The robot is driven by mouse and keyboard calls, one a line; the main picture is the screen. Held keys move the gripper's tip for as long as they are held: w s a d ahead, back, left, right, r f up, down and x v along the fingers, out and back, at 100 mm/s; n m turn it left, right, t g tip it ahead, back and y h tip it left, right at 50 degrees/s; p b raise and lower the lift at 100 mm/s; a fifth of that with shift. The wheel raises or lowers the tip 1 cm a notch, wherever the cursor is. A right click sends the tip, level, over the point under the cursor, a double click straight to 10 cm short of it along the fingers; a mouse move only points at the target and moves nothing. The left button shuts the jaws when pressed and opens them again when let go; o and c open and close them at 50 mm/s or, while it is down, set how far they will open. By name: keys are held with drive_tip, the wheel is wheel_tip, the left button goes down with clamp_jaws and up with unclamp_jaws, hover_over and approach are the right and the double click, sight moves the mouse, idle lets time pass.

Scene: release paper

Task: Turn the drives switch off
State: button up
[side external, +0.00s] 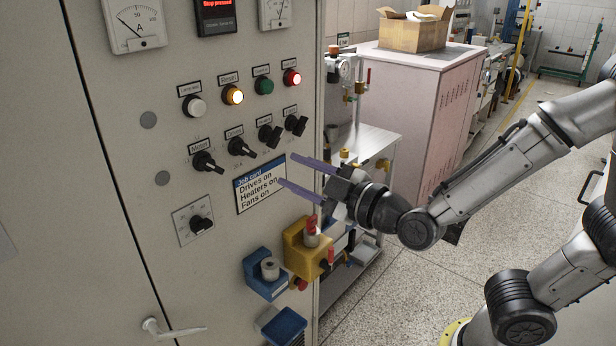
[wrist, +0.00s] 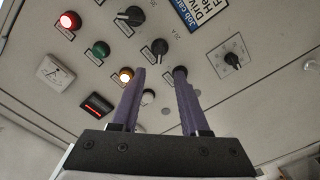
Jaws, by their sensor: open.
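The panel carries a row of several black rotary switches with small labels that are hard to read. The second from the left, apparently the drives switch (side external: 241,147), has its handle tilted toward the lower right. In the wrist view, this switch (wrist: 159,48) shows just beyond and between the fingertips. My gripper (side external: 287,169) is open and empty, its two purple fingers reaching toward the panel in front of the job card (side external: 262,186). In the wrist view, my gripper (wrist: 159,76) has one finger overlapping the first switch (wrist: 180,72). I see no contact with a switch.
Above the switches are a white lamp (side external: 194,106), lit amber lamp (side external: 233,95), unlit green lamp (side external: 264,85) and lit red lamp (side external: 292,78). A display (side external: 217,15) reads "Stop pressed". A yellow box (side external: 305,258) and blue holder (side external: 262,287) project below.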

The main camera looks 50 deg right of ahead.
drive_tip(key=shift+s, duration=1.2)
drive_tip(key=s+d+r+m, duration=0.1)
drive_tip(key=d+r+m, duration=0.2)
drive_tip(key=d+r, duration=0.35)
drive_tip(key=s+f+m+g, duration=0.3)
drive_tip(key=s+f+g, duration=0.3)
drive_tip(key=s, duration=0.3)
drive_tip(key=s+d+f+m+g, duration=0.1)
drive_tip(key=s+f+m+g, duration=0.2)
drive_tip(key=s+f+g, duration=0.3)
drive_tip(key=s, duration=0.3)
drive_tip(key=shift+f, duration=0.2)
